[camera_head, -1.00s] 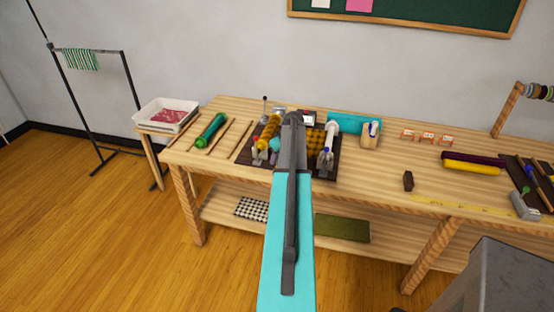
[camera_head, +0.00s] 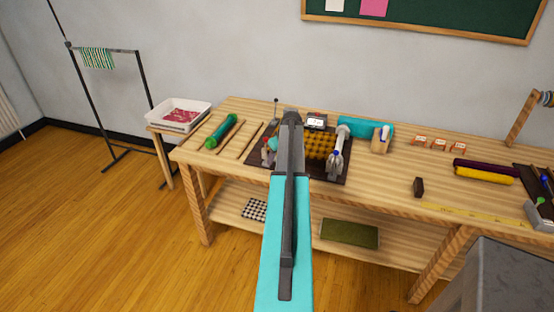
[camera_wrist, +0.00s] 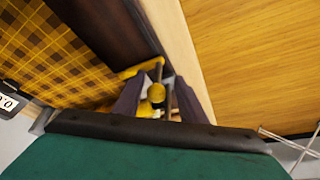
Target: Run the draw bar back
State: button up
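A dark board (camera_head: 336,178) on the bench carries a yellow plaid cloth (camera_head: 320,145), a small display (camera_head: 316,121) and a pale bar with a blue spot (camera_head: 338,150) along the right side. I cannot tell which part is the draw bar. In the wrist view the plaid cloth (camera_wrist: 45,50) lies left of the dark board (camera_wrist: 108,28). My gripper (camera_wrist: 160,82) is open, its two dark fingers on either side of a yellow knob (camera_wrist: 157,93) and a dark rod. Contact with them is unclear.
A green roll (camera_head: 221,131) and thin sticks lie at the bench's left, beside a white tray (camera_head: 178,115). A teal roll (camera_head: 365,128) and a wooden holder (camera_head: 380,141) stand behind right. A small dark block (camera_head: 419,187) sits at right, with clear bench around it.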

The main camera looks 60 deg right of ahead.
jog(key=shift+s, duration=0.15)
jog(key=shift+r, duration=0.15)
jog(key=b+v, duration=0.3)
jog(key=v, duration=1)
jog(key=shift+r+b, duration=0.25)
jog(key=shift+b, duration=0.15)
